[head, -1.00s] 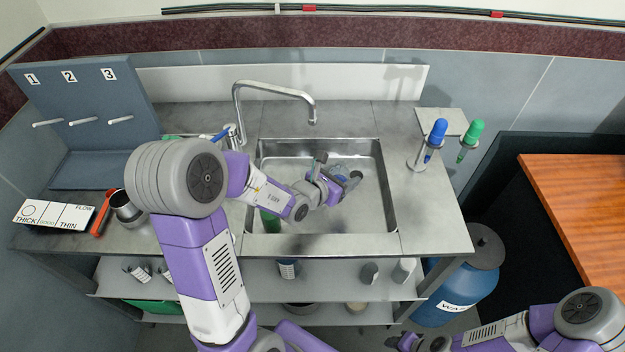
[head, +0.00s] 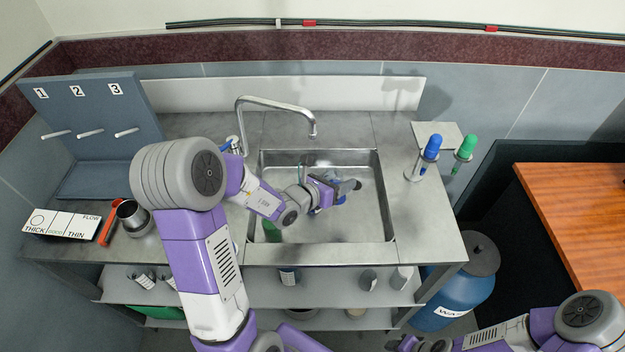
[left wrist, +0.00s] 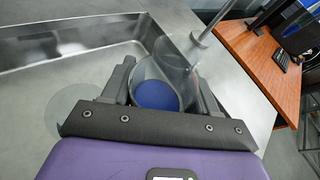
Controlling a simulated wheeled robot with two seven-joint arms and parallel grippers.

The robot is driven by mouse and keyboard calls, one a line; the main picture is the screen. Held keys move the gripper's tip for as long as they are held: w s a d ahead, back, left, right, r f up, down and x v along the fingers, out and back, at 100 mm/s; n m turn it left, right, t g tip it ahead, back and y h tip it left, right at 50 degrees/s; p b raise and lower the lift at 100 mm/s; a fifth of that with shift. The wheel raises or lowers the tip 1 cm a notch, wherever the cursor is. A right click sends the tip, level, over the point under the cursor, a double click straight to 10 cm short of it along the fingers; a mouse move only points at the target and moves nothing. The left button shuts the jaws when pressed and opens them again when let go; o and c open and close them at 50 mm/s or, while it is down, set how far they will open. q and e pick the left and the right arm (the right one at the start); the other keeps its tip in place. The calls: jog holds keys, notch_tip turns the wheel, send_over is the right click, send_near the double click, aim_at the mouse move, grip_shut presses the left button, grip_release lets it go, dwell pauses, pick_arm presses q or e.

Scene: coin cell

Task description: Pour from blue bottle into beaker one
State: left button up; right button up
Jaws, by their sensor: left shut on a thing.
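My left gripper (head: 345,192) is over the sink and shut on a clear round vessel with blue inside, which I take for the blue bottle (head: 340,202). In the left wrist view the fingers close on both sides of this vessel, and its blue part (left wrist: 157,95) shows between them. Its tilt is hard to tell. Beaker one cannot be picked out. The number 1 label (head: 41,93) on the blue-grey rack stands above a bare peg. My right gripper (head: 402,344) is at the bottom edge, partly cut off; its jaws are unclear.
The sink (head: 350,225) lies under the left gripper, with a tap (head: 275,103) behind. A green object (head: 271,230) sits partly behind my arm. Blue-topped (head: 432,145) and green-topped (head: 466,147) items stand in holders at right. A metal cup (head: 132,212) is at left.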

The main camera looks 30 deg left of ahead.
aim_at(326, 175)
pick_arm(q)
jog(key=shift+a+r+n+t+h+p, duration=0.35)
jog(key=shift+a+n+p, duration=0.2)
jog(key=shift+n+p, duration=0.4)
jog(key=shift+a+r+n+h+p, duration=0.55)
jog(key=shift+n+h+p, duration=0.15)
jog(key=shift+p, duration=0.2)
jog(key=shift+r+n+t, duration=0.3)
jog(key=shift+n+t, duration=0.05)
jog(key=shift+n, duration=0.3)
jog(key=shift+d+f, duration=0.1)
jog(key=shift+d+f+n+t+h+b, duration=0.15)
jog(key=shift+f+n+t+h+b, duration=0.2)
jog(key=shift+n, duration=0.35)
jog(key=shift+d+r+n+t+h, duration=0.2)
jog(key=shift+r+n+t+h, duration=0.35)
jog(key=shift+r+n, duration=0.75)
dwell(3.4)
